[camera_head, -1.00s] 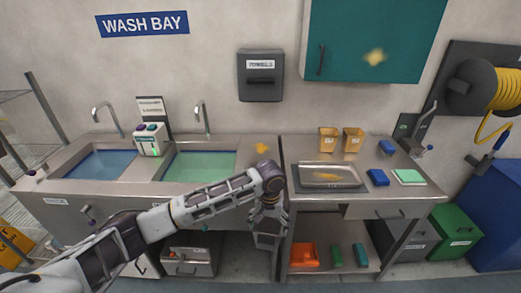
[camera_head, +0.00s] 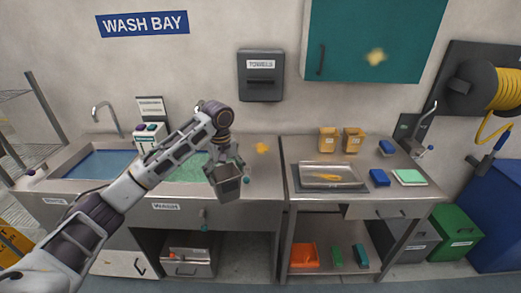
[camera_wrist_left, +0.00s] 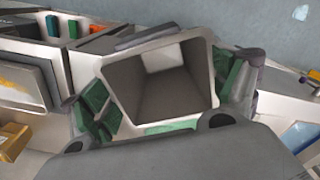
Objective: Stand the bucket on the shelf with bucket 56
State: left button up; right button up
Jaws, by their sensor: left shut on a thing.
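A grey, open-topped bucket (camera_head: 227,184) hangs from my left gripper (camera_head: 223,165) in front of the sink counter's edge. The gripper is shut on it. The left wrist view shows its empty inside (camera_wrist_left: 160,85), with green-padded fingers on both sides. Two small tan buckets (camera_head: 327,141) (camera_head: 353,141) with labels stand on the right-hand table; I cannot read their numbers. The lower shelf (camera_head: 320,258) under that table holds an orange bin (camera_head: 304,256) and two green items (camera_head: 336,256). My right gripper is not in view.
The sink counter (camera_head: 262,180) has two basins and taps. The right table carries a tray (camera_head: 330,174), blue blocks (camera_head: 379,178) and a green-topped pad (camera_head: 409,177). A grey box (camera_head: 187,262) sits below the sinks. Green and blue bins (camera_head: 456,236) stand at the right.

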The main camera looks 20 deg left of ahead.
pick_arm(q)
jog(key=n, duration=0.1)
jog(key=a+r+n, duration=0.1)
jog(key=shift+s+r+n, duration=0.15)
jog(key=shift+s+n, duration=0.1)
jog(key=shift+n, duration=0.05)
jog(key=shift+s+a+r+n, duration=0.15)
jog(key=shift+s+n, duration=0.05)
jog(key=shift+n, duration=0.5)
jog(key=shift+s+a+n, duration=0.1)
jog(key=shift+s+n, duration=0.25)
jog(key=shift+n, duration=0.85)
jog(key=shift+s+a+n, duration=0.1)
jog(key=shift+s+n, duration=0.2)
jog(key=shift+n, duration=0.9)
jog(key=shift+s+a+n, duration=0.1)
jog(key=shift+s+n, duration=0.25)
jog(key=shift+n, duration=0.85)
jog(key=shift+n, duration=0.5)
